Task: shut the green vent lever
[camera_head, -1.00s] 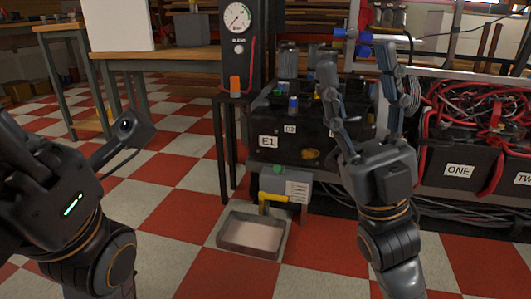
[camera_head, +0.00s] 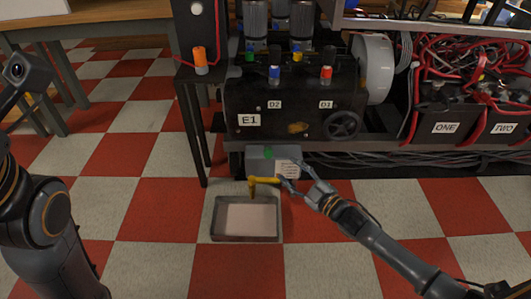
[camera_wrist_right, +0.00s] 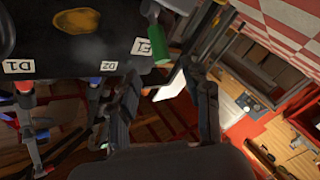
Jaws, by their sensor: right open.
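A small green lever (camera_head: 267,153) shows on the grey box (camera_head: 262,165) below the black E1 unit. A green handle with a grey stem, likely the same lever, shows near the E1 label in the right wrist view (camera_wrist_right: 158,46). My right gripper (camera_head: 291,176) is at the right side of the grey box, beside the end of a yellow handle. Contact cannot be told. My left arm shows at the left edge; its fingers are out of view.
A metal tray (camera_head: 247,238) lies on the floor under the yellow tap (camera_head: 256,192). The E1 unit (camera_head: 280,105) overhangs the box, with a black wheel (camera_head: 342,125). A table leg (camera_head: 192,130) stands left. Open chequered floor lies in front.

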